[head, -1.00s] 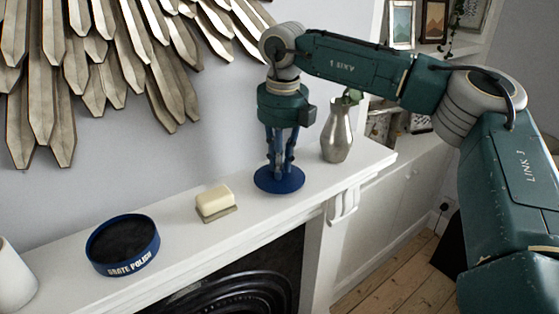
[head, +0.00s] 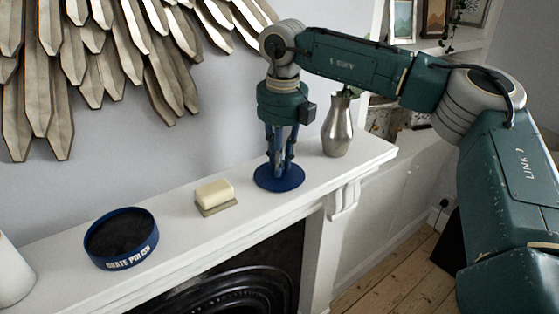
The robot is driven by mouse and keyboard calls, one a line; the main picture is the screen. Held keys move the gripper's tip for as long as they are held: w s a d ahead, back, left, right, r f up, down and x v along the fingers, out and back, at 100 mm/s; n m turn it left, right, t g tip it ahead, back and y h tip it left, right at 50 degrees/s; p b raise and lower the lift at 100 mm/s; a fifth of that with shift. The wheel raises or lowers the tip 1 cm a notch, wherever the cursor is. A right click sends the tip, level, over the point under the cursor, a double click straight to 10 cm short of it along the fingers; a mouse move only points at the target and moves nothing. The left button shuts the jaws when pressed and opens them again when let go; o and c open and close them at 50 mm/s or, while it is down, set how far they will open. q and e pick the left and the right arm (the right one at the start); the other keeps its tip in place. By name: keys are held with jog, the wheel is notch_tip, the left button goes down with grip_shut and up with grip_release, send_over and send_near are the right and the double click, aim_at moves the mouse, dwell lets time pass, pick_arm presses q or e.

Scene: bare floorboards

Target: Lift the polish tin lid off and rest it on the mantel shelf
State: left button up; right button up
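The open polish tin (head: 148,254) is round and blue with white lettering and a dark inside. It stands on the white mantel shelf (head: 192,246) at the left. The tin's lid (head: 292,183) is a flat blue disc, level, at the right part of the shelf. It looks to be on or just over the shelf top; I cannot tell which. My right gripper (head: 280,170) points straight down over the lid's middle. Its fingers are close together there and appear shut on the lid's centre, though the grip point is small and partly hidden. My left gripper is not in view.
A cream block on a small tray (head: 215,196) sits between tin and lid. A metal vase (head: 338,128) stands just behind and right of the lid. A white vessel (head: 12,275) is at the far left. A metal leaf-like wall piece (head: 110,60) hangs above.

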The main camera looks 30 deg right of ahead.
jog(key=o, duration=0.4)
jog(key=shift+c, duration=0.2)
notch_tip(320, 180, up, 12)
jog(key=s, duration=0.1)
jog(key=shift+s, duration=0.15)
jog(key=shift+a, duration=0.1)
